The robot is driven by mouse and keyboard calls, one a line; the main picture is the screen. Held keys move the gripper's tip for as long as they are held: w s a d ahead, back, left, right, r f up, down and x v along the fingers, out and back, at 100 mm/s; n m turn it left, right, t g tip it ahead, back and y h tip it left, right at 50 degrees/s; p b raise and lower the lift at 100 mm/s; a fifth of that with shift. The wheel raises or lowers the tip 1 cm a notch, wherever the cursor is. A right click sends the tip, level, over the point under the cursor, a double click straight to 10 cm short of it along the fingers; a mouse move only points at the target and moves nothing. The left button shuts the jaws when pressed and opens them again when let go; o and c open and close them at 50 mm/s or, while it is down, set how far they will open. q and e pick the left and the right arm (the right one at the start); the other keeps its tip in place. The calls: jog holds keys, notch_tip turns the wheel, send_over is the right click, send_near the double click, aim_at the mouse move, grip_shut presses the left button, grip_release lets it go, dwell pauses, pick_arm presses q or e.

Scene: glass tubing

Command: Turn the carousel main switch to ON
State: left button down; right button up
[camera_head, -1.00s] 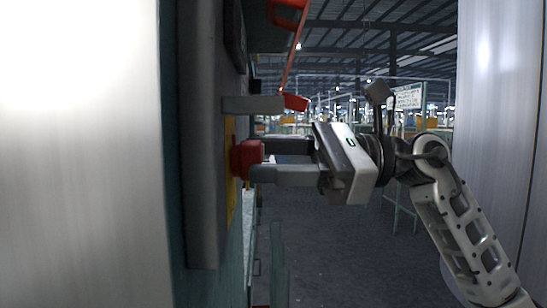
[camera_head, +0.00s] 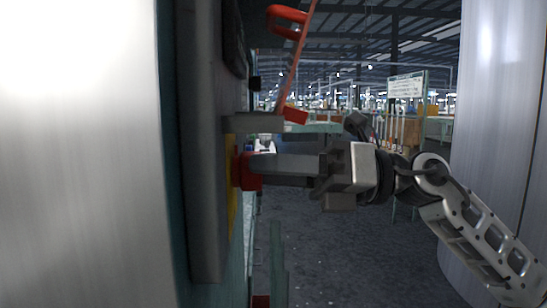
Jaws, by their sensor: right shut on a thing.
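The red switch knob (camera_head: 245,174) sticks out from a yellow plate (camera_head: 233,212) on the side of a grey panel at the left of the head view. I see the panel nearly edge-on, so the knob's markings and its ON or OFF position do not show. My right gripper (camera_head: 258,165) reaches in from the right and is shut on the red knob. Its fingers lie almost level and partly cover the knob. My left gripper is not in view.
A grey bar (camera_head: 253,123) juts from the panel just above my right fingers, with an orange-red part (camera_head: 295,115) at its end. The grey panel edge (camera_head: 205,150) stands at the left. Open floor (camera_head: 345,255) lies below my right arm.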

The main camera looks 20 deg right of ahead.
pick_arm(q)
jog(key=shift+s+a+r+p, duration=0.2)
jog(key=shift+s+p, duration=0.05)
jog(key=shift+p, duration=0.65)
pick_arm(e)
jog(key=m, duration=0.3)
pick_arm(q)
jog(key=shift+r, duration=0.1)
pick_arm(e)
jog(key=shift+f+m, duration=0.1)
jog(key=shift+m, duration=0.3)
jog(key=o, duration=1)
jog(key=shift+c, duration=0.2)
pick_arm(q)
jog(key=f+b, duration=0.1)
jog(key=b, duration=0.2)
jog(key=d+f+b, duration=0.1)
jog(key=b, duration=0.3)
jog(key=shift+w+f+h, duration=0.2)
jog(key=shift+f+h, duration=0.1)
pick_arm(e)
jog(key=v, duration=1.6)
jog(key=shift+s, duration=0.15)
